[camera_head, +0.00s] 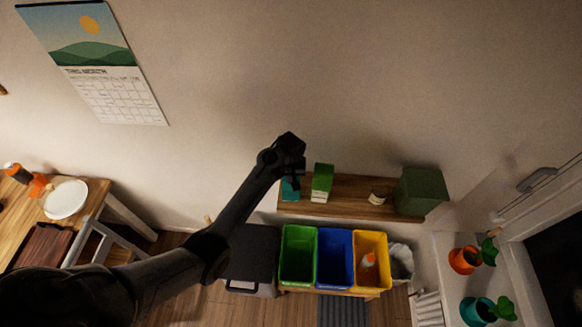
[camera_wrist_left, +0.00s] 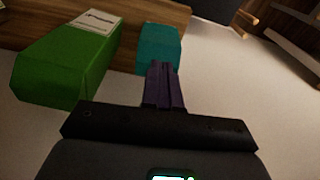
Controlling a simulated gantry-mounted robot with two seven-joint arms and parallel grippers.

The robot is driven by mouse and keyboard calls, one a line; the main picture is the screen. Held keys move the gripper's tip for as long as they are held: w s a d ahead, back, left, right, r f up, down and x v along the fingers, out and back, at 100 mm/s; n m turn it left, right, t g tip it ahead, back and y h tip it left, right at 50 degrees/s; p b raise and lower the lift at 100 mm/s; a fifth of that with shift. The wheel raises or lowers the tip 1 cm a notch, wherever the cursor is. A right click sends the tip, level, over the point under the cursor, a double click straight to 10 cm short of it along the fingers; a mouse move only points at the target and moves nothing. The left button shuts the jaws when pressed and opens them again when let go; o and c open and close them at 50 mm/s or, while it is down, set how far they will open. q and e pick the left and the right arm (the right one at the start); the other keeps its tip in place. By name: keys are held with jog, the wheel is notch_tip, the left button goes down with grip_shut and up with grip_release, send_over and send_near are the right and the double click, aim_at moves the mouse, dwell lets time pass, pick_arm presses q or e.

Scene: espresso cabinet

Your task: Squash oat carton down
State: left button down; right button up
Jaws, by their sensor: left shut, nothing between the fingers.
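I cannot tell from any lettering which is the oat carton. My left gripper (camera_head: 296,181) is above the teal carton and partly hides it. In the left wrist view its fingers (camera_wrist_left: 163,84) are shut and empty, pointing toward the teal carton (camera_wrist_left: 159,47). The green carton (camera_wrist_left: 62,62) is to the left there. I cannot tell whether the fingertips touch the teal carton. My right gripper is not in view.
A small jar (camera_head: 378,195) and a dark green box (camera_head: 421,190) stand farther right on the shelf. Below are green (camera_head: 297,262), blue (camera_head: 335,265) and yellow (camera_head: 371,275) bins; the yellow one holds a bottle. The wall is close behind the shelf.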

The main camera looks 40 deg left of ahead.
pick_arm(q)
notch_tip(320, 180, up, 8)
jog(key=b, duration=0.1)
jog(key=shift+s+d, duration=0.25)
jog(key=shift+s, duration=0.1)
jog(key=s+d+f+m+g, duration=0.1)
jog(key=s+d+f+g, duration=0.15)
jog(key=s+f, duration=1.45)
jog(key=s+d+r+m, duration=0.2)
jog(key=s+d+m, duration=0.15)
jog(key=s, duration=1.05)
jog(key=w+d+r+m+t+h, duration=0.1)
jog(key=d+r+m+t, duration=0.4)
jog(key=r, duration=0.8)
jog(key=shift+w+d, duration=0.4)
jog(key=shift+d, duration=0.7)
